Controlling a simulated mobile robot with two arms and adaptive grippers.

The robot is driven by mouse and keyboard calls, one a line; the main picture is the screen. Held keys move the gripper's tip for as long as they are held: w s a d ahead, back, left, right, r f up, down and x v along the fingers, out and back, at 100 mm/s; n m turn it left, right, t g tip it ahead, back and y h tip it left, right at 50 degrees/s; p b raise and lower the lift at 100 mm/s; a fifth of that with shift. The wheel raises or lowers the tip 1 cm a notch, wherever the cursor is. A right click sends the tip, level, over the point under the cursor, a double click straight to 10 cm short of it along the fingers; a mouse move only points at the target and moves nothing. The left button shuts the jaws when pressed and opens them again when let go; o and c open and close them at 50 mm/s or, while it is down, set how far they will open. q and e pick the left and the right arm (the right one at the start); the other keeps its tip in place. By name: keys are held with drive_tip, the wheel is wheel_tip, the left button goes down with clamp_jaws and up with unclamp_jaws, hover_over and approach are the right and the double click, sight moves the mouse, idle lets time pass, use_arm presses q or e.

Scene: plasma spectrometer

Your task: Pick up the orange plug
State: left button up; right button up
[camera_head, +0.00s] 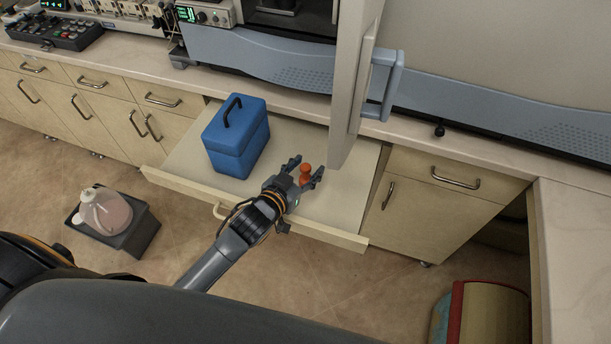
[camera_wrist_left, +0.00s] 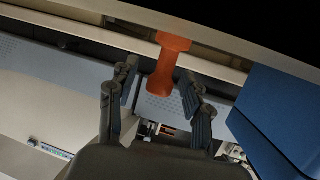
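The orange plug (camera_head: 305,174) shows at the open pull-out drawer, to the right of the blue box. In the left wrist view the plug (camera_wrist_left: 167,62) has wide ends and a narrower middle. My left gripper (camera_head: 306,167) reaches over the drawer with its fingers on either side of the plug. In the left wrist view the gripper (camera_wrist_left: 159,76) is open, with a visible gap between each finger and the plug. My right gripper is not in view.
The blue box (camera_head: 236,137) with a black handle stands in the open drawer (camera_head: 190,155). An open instrument door (camera_head: 352,85) hangs just beyond the plug. A jug (camera_head: 105,212) sits on a dark stand on the floor at left. The drawer's right part is clear.

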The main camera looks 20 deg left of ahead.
use_arm(q)
clamp_jaws()
drive_tip(key=shift+r, duration=0.15)
